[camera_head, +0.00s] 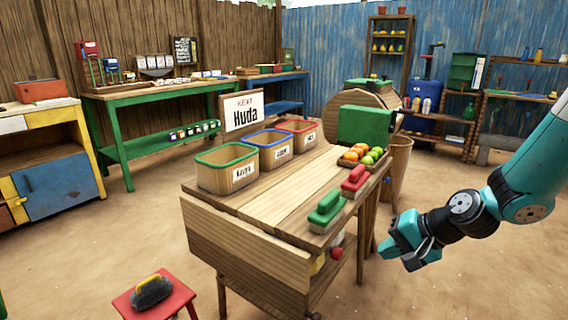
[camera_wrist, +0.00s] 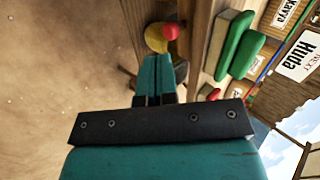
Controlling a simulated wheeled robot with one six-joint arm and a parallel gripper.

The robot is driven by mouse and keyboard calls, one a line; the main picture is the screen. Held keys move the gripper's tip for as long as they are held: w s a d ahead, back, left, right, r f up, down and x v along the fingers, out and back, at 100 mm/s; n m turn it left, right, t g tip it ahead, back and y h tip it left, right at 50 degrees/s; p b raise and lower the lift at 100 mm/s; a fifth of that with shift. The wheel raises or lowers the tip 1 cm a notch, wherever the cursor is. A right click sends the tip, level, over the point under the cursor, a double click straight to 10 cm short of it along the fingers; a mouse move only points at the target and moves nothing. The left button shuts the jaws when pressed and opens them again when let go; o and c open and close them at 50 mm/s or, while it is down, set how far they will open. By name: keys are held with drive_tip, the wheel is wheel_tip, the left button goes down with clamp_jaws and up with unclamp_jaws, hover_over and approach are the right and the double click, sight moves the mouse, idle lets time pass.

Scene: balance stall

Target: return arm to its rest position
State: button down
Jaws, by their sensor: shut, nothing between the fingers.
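My gripper (camera_head: 388,249) is at the end of my teal and black arm, right of the wooden table (camera_head: 262,209) and apart from it, lower than the tabletop. In the wrist view my gripper's two teal fingers (camera_wrist: 154,72) lie together, shut with nothing between them. The arm comes in from the right edge of the head view and bends down to the left. The wrist view is turned sideways, with the table's side along its right half.
On the table stand a green block-like brush (camera_head: 326,207), a red one (camera_head: 355,180), a fruit tray and three bins with green (camera_head: 212,176), blue (camera_head: 270,152) and red rims. A red stool (camera_head: 165,300) holds a dark brush. The floor (camera_head: 460,275) beneath my arm is clear.

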drive_tip(key=s+a+r+n+g, duration=0.3)
drive_tip(key=s+a+r+n, duration=0.55)
drive_tip(key=s, duration=0.25)
drive_tip(key=s+a+r+n+g+h, duration=0.1)
drive_tip(key=s+r+n, duration=0.2)
drive_tip(key=s, duration=0.4)
drive_tip(key=s+a+r+n+g+h, duration=0.1)
drive_tip(key=s+r+n+h, duration=0.15)
drive_tip(key=s, duration=0.45)
wheel_tip(320, 180, up, 20)
drive_tip(key=p, duration=2)
drive_tip(key=shift+w+y, duration=0.4)
drive_tip(key=shift+y, duration=0.05)
drive_tip(key=shift+a, duration=0.15)
